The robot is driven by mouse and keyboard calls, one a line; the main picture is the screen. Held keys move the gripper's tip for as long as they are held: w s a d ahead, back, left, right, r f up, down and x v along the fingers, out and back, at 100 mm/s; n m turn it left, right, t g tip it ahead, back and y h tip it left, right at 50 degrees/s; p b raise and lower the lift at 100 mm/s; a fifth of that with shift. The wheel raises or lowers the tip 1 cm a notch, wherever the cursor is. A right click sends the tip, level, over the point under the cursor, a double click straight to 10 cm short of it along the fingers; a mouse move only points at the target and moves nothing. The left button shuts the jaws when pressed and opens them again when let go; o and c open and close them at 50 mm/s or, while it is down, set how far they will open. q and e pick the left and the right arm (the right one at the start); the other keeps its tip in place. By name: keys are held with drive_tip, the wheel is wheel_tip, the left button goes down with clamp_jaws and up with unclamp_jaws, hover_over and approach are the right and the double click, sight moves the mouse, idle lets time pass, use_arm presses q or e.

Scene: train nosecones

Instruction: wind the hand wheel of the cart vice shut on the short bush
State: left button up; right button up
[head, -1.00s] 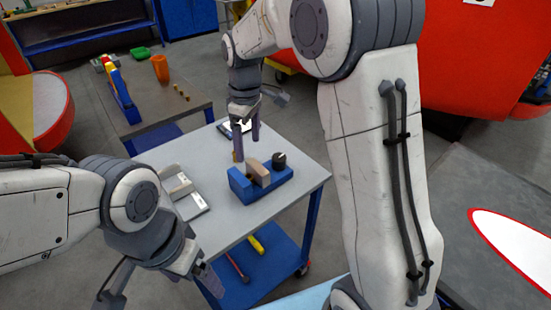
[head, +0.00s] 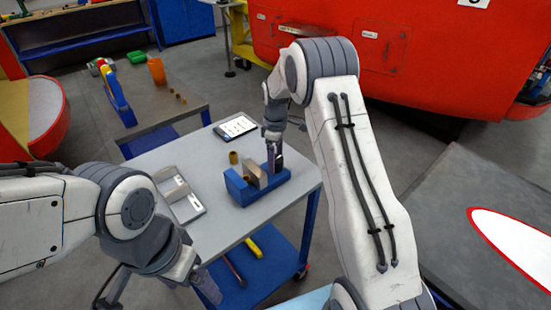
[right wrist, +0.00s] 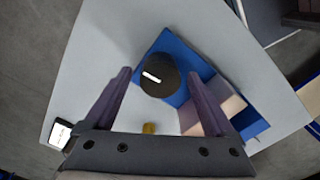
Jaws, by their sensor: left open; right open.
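The blue cart vice (head: 238,190) sits on the grey cart top, with a pale jaw block (head: 253,172); in the right wrist view its blue body (right wrist: 180,52) lies beyond my fingers. Its round black hand wheel (right wrist: 158,76), with a white mark, lies between the spread fingertips of my open right gripper (right wrist: 158,74). In the head view this gripper (head: 275,158) points down over the wheel end and mostly hides the wheel. A brass bush (head: 233,157) stands on the cart beside the vice; whether anything sits between the jaws is unclear. My left gripper (head: 206,287) is open, low beside the cart's front-left edge.
A grey tray-like fixture (head: 187,208) lies on the cart's left, and a white-screened tablet (head: 235,127) at its back. The lower blue shelf holds a yellow tool (head: 253,246). A brown table (head: 165,117) behind carries an orange cup (head: 156,71) and several small brass pieces.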

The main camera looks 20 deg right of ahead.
drive_tip(key=shift+f, duration=0.45)
drive_tip(key=c, duration=1.4)
drive_tip(key=shift+o, duration=0.2)
drive_tip(key=shift+m+p, duration=0.3)
drive_tip(key=shift+m, duration=0.6)
drive_tip(key=o, duration=1.4)
drive_tip(key=shift+c, duration=0.2)
drive_tip(key=shift+r, duration=0.1)
